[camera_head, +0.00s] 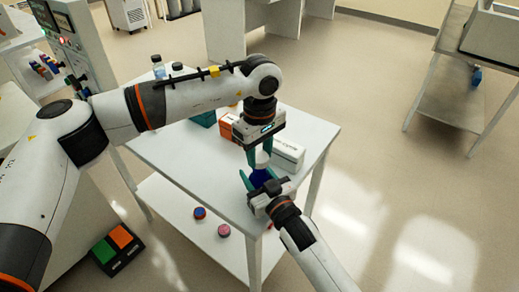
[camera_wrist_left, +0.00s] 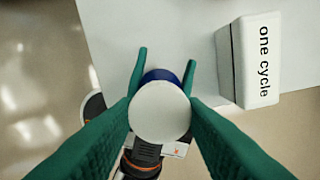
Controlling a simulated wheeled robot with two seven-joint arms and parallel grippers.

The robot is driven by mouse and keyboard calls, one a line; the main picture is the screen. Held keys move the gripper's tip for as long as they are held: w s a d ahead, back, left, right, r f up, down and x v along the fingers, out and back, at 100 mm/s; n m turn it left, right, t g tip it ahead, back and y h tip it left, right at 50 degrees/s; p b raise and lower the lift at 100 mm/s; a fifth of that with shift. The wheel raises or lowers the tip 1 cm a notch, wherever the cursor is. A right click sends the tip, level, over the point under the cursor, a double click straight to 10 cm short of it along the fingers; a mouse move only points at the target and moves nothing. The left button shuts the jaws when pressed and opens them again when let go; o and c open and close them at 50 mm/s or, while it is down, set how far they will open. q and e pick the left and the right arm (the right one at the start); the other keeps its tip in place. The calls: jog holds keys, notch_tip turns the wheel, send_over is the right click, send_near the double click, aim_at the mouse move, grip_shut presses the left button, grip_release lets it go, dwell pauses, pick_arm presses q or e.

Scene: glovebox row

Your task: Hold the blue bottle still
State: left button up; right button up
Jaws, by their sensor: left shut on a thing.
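The blue bottle (camera_head: 258,177) stands upright over the white table, with a white cap (camera_head: 262,158) on top. My left gripper (camera_head: 258,152) comes down from above and is shut on the cap. In the left wrist view its green fingers press both sides of the round white cap (camera_wrist_left: 160,113), and a strip of blue bottle (camera_wrist_left: 160,75) shows behind it. My right gripper (camera_head: 259,179) reaches in from the front, low down, with one finger on each side of the bottle's body. Whether these fingers touch the bottle is not clear. The cap and grippers hide much of the bottle.
A white box marked "one cycle" (camera_wrist_left: 258,62) lies close beside the bottle on the white table (camera_head: 180,150). An orange box (camera_head: 227,126) and a teal item (camera_head: 203,118) stand behind. Small round containers (camera_head: 200,213) sit on the lower shelf.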

aim_at(260, 179)
pick_arm(q)
jog(key=shift+f, duration=0.6)
jog(key=shift+f, duration=0.55)
jog(key=m, duration=1.3)
jog(key=shift+m, duration=0.3)
jog(key=m, duration=0.3)
jog(key=shift+m, duration=0.3)
jog(key=o, duration=0.9)
